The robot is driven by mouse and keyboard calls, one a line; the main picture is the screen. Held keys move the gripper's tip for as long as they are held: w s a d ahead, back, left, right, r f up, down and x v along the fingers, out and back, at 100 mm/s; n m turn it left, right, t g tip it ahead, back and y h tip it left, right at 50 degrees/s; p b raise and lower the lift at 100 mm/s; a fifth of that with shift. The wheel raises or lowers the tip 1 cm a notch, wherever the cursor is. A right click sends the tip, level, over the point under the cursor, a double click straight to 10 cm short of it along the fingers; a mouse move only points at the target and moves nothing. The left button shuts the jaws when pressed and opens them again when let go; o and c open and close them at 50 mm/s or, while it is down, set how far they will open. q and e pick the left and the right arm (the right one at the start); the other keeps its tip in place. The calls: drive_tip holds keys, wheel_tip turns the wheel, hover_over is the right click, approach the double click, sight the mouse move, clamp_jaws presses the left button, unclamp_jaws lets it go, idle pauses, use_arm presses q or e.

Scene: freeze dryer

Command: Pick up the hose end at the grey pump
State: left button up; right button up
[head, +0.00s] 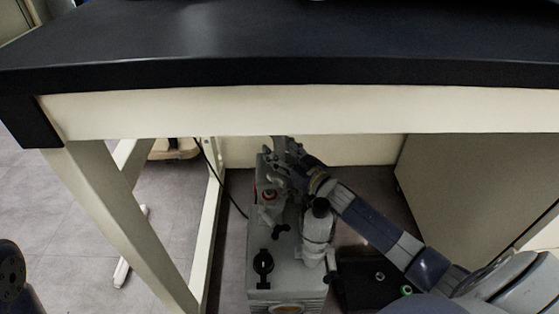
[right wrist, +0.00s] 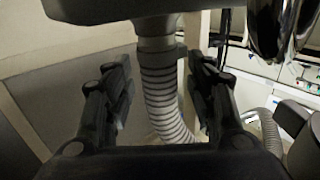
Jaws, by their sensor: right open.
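The grey pump (head: 260,240) stands on the floor under the table. My right gripper (head: 278,160) is at the far end of the pump's top, just below the table's front edge in the head view. In the right wrist view the ribbed grey hose (right wrist: 163,95) runs down from a smooth collar (right wrist: 157,42) under a grey part. My right gripper (right wrist: 163,88) is open, with one finger on each side of the hose and gaps showing on both sides. In the head view the hose cannot be made out. My left gripper is not in view.
The black-topped table (head: 280,50) spans overhead, its pale leg (head: 125,225) left of the pump. A pale bottle (head: 317,235) with a black cap is on the pump's right side. A cabinet (head: 470,195) stands right. A black cable (head: 215,175) runs left of the pump.

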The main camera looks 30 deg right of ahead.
drive_tip(key=shift+w, duration=0.15)
clamp_jaws()
drive_tip(key=shift+r, duration=0.15)
